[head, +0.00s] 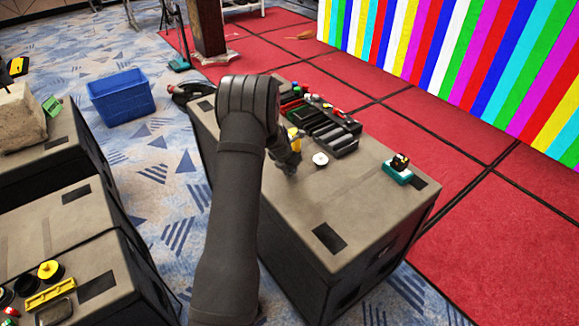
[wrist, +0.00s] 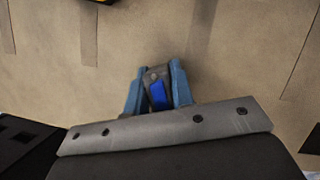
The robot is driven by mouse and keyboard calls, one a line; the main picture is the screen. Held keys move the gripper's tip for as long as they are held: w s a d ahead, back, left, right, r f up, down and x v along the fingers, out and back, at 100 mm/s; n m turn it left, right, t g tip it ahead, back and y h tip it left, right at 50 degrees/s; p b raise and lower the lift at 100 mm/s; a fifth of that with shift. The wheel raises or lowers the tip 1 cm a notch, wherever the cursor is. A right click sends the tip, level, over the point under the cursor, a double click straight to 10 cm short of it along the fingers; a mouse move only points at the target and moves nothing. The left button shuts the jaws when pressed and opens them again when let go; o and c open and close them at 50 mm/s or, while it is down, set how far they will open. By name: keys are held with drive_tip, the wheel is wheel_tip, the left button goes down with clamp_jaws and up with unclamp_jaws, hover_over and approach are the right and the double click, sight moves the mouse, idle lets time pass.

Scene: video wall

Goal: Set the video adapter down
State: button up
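The video adapter (wrist: 158,93) is a small dark grey block with a bright blue part. In the wrist view it sits between the two blue-grey fingers of my gripper (wrist: 156,90), which look closed against its sides. In the head view my gripper (head: 288,165) is low over the tan top of the black case (head: 345,195), near its left edge. My arm hides part of the case and the adapter cannot be made out there. Whether the adapter touches the case top cannot be told.
A dark tool tray (head: 335,135) lies behind my gripper, with a white round item (head: 320,159) close to its right. A teal-based item (head: 398,170) stands at the case's right side. The front of the case top is mostly clear. A blue bin (head: 121,97) stands on the floor.

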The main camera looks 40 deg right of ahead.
drive_tip(key=o, duration=0.4)
drive_tip(key=shift+r, duration=0.1)
drive_tip(key=v, duration=1.2)
drive_tip(key=shift+s+a, duration=0.1)
drive_tip(key=x, duration=1.2)
drive_tip(key=shift+r, duration=1.7)
drive_tip(key=shift+f, duration=0.1)
